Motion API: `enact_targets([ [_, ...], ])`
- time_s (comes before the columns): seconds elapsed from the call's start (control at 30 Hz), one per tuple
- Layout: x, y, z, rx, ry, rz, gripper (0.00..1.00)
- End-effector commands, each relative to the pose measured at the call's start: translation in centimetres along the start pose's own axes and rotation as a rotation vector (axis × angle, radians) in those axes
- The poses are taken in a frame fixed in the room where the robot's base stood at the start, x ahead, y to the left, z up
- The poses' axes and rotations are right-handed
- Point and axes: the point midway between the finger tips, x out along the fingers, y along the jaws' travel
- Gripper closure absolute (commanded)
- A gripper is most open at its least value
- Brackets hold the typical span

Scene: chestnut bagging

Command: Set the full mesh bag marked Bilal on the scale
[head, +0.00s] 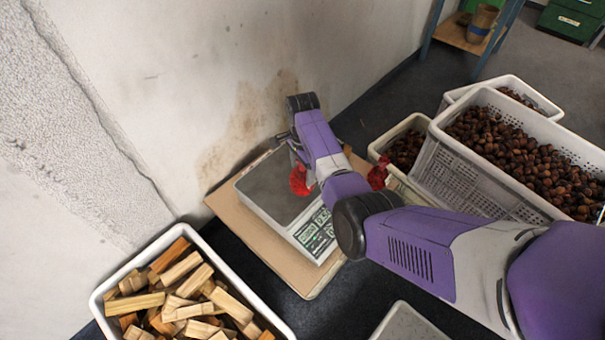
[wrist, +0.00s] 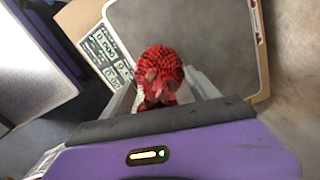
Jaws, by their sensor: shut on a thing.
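The scale (head: 262,187) has a grey plate and a display panel; in the wrist view its plate (wrist: 222,35) fills the area beyond my gripper. My gripper (head: 299,160) is over the right part of the plate, pointing down. In the wrist view my gripper (wrist: 160,88) is shut on a red mesh bag (wrist: 160,65) filled with dark chestnuts. The bag (head: 300,181) also shows in the head view, over the plate near the display. I cannot tell whether it touches the plate. No name is readable on it.
The scale stands on a brown board (head: 262,245) by the wall. Another red mesh item (head: 377,175) shows partly behind my arm. Crates of chestnuts (head: 520,160) stand at right. A white bin of wood pieces (head: 112,297) is at front left. The display seems to read 0.000.

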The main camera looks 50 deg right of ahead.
Motion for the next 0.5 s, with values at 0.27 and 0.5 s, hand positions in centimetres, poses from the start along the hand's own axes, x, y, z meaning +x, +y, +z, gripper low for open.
enact_targets([
  [0.27,1.17,-0.11,0.00,0.000,0.001,-0.003,1.00],
  [0.5,1.47,-0.04,0.02,0.000,0.000,-0.001,0.22],
])
